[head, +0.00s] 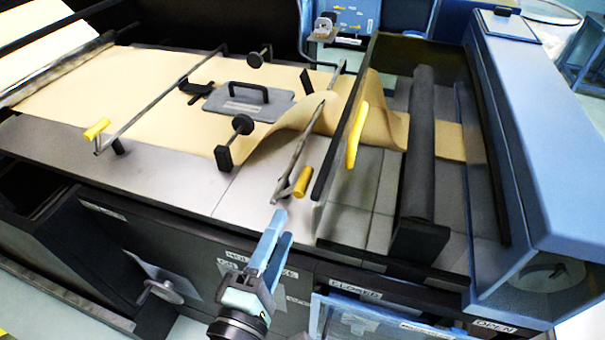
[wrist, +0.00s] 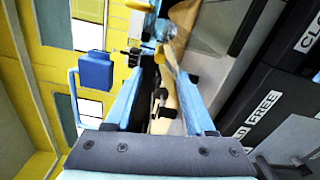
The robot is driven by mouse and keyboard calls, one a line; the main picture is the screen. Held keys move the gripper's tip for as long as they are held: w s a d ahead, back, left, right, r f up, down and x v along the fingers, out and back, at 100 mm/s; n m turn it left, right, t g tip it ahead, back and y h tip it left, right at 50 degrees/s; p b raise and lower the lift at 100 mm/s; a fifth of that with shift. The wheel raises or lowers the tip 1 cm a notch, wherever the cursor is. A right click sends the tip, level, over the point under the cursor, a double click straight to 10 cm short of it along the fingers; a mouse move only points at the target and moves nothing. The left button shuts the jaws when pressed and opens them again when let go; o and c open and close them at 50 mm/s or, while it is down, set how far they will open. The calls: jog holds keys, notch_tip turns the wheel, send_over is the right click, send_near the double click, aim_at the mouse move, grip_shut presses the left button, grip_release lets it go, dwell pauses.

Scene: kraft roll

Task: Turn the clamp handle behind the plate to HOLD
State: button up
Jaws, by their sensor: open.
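My gripper (head: 276,232) is open and empty, in front of the machine's dark front face, with its fingers pointing up towards the bed edge. In the wrist view, nothing is between its fingertips (wrist: 155,64) at close range. The HOLD label (head: 237,256) is partly covered by my gripper in the head view. A FREE label (wrist: 263,108) is clear in the wrist view. A pale grey plate (wrist: 285,140) is beside it at the lower right. A dark rod (wrist: 284,168) shows by this plate; I cannot tell whether it is the clamp handle. No clamp handle is clearly visible behind the plate.
A yellow-gripped bar (head: 302,183) stands just above my fingertips. Kraft paper (head: 150,85) lies on the bed under a grey handled plate (head: 235,105). A blue-framed panel (head: 318,315) is right of my gripper.

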aim_at(301, 181)
jog(key=p+x, duration=0.2)
jog(key=x, duration=0.8)
jog(key=shift+w+d, duration=0.15)
jog(key=shift+w, duration=0.25)
jog(key=c, duration=0.8)
grip_shut()
jog(key=shift+r, duration=0.25)
